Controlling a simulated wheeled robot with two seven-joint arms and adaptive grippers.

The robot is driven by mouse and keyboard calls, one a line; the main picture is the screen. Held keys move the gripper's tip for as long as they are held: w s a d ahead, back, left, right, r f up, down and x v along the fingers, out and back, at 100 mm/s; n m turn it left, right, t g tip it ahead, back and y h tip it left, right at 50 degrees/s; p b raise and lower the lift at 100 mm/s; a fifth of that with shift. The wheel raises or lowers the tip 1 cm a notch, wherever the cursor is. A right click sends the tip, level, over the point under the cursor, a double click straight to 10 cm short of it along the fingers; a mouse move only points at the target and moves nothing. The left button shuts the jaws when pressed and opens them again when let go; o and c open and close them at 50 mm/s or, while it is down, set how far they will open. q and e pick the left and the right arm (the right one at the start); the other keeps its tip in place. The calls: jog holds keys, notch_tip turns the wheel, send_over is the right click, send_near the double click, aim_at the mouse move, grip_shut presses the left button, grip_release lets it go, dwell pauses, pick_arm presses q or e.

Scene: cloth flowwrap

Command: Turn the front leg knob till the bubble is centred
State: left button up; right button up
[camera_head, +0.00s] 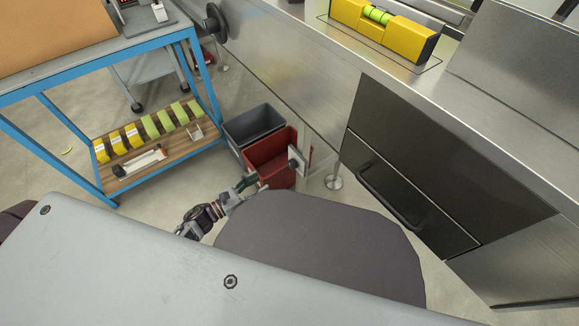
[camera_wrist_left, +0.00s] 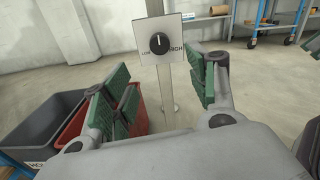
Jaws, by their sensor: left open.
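The leg knob (camera_wrist_left: 159,43) is a round black dial with a white pointer mark on a pale square plate. The plate stands on a post and faces the left wrist camera. In the head view the plate (camera_head: 297,158) shows nearly edge-on beside the post. My left gripper (camera_head: 249,182) is open and empty, short of the plate. In the left wrist view its green-padded fingers (camera_wrist_left: 162,85) stand either side of the post, apart from the knob. A yellow spirit level (camera_head: 404,39) with a green vial (camera_head: 377,15) lies on the steel machine top. The bubble's exact position is too small to tell.
A red bin (camera_head: 270,156) and a grey bin (camera_head: 252,125) stand close behind the left gripper. A blue-framed bench (camera_head: 60,150) with yellow and green blocks on its lower shelf is at left. A dark handled panel (camera_head: 410,165) is on the machine's side at right.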

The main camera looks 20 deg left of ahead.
aim_at(290, 166)
pick_arm(q)
jog(key=shift+b+x, duration=1.6)
jog(key=shift+x, duration=5.25)
pick_arm(e)
jog(key=shift+w+a+f+y, duration=0.1)
jog(key=shift+a+f+y, duration=0.1)
jog(key=shift+f, duration=0.5)
jog(key=shift+w+a+f+y, duration=0.1)
jog(key=shift+a+f, duration=0.05)
jog(key=shift+f, duration=0.55)
pick_arm(q)
jog(key=c, duration=1)
